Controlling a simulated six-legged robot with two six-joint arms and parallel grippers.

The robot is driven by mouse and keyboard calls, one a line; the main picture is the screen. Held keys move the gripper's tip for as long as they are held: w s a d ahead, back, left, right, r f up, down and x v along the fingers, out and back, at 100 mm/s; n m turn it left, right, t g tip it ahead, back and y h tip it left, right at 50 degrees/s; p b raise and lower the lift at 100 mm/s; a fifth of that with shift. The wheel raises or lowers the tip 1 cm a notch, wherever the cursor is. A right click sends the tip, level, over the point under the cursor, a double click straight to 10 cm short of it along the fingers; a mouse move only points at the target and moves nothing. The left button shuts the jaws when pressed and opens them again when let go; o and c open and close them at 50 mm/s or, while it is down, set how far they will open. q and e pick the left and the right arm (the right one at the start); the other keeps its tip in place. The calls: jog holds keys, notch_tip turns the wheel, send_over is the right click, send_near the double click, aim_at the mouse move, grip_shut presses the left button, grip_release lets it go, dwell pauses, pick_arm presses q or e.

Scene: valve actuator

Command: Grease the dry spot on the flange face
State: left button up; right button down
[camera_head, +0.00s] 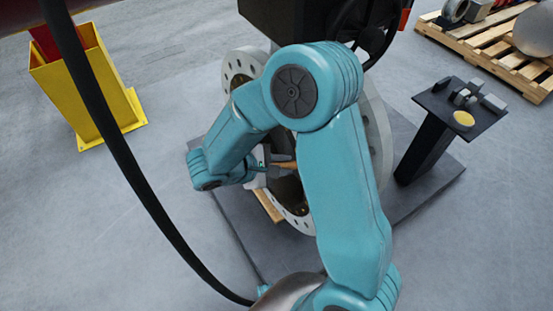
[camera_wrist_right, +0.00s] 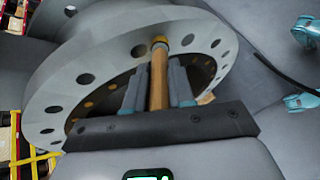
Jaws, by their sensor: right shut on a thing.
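The grey valve flange (camera_head: 240,70) is a ring with bolt holes, mostly behind my right arm in the head view. Its face (camera_wrist_right: 72,105) fills the upper part of the right wrist view. My right gripper (camera_wrist_right: 157,80) is shut on a brown-handled brush (camera_wrist_right: 158,75), and it shows small in the head view (camera_head: 268,163). The brush's amber end overlaps the ring between bolt holes; I cannot tell whether it touches. I cannot make out a dry spot on the face. My left gripper is not in view.
A dark stand (camera_head: 437,105) at the right holds small grey parts and a round yellow-topped item (camera_head: 463,118). A yellow bin (camera_head: 85,90) stands at the left. A wooden pallet (camera_head: 490,40) with parts lies at the back right. A black hose (camera_head: 115,150) crosses the left foreground.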

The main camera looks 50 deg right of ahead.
jog(key=shift+s+a, duration=0.15)
jog(key=shift+s, duration=0.25)
jog(key=shift+r+p, duration=0.6)
jog(key=shift+r, duration=0.25)
jog(key=shift+w+d+r+p, duration=0.8)
jog(key=shift+w+d, duration=0.6)
jog(key=shift+w, duration=2.9)
jog(key=shift+s+a+f+b, duration=0.1)
jog(key=shift+s+a+b, duration=0.3)
jog(key=shift+s, duration=1)
jog(key=shift+s+a+r+b, duration=0.15)
jog(key=shift+s+a, duration=0.4)
jog(key=shift+s, duration=0.9)
jog(key=shift+s+a+f+b, duration=0.15)
jog(key=shift+s+a+b, duration=0.3)
jog(key=shift+s, duration=0.95)
